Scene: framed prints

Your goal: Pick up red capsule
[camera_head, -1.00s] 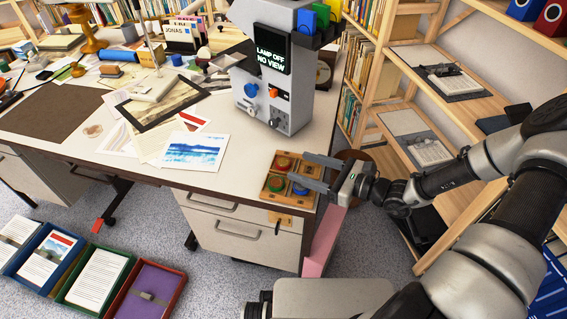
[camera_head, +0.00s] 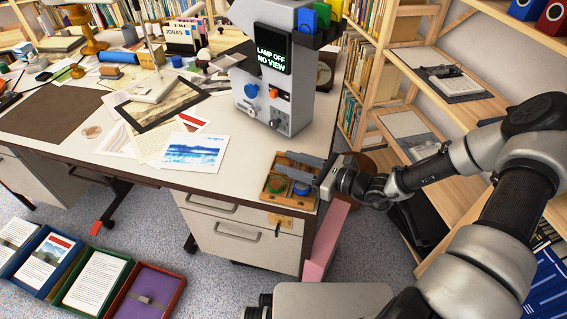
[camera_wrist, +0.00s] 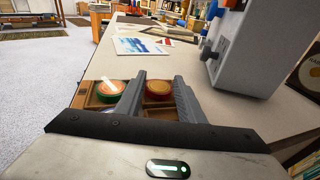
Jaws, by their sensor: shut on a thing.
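The red capsule (camera_wrist: 160,90) shows in the wrist view between the two fingers of my gripper (camera_wrist: 159,77), near their tips. My gripper is shut on it, at the wooden compartment tray (camera_head: 264,190) on the desk corner. In the head view my gripper (camera_head: 280,160) lies over the back of the tray and its fingers hide the red capsule. A green capsule (camera_head: 277,185) and a blue capsule (camera_head: 301,188) sit in front compartments. In the wrist view the green one (camera_wrist: 109,89) is left of the left finger. I cannot tell whether the red capsule is lifted clear.
A grey device (camera_head: 285,100) with a screen reading "LAMP OFF NO VIEW" stands behind the tray. A blue landscape print (camera_head: 192,152) lies to the left on the desk (camera_head: 120,170). Wooden shelves (camera_head: 400,60) rise at the right, close to my arm.

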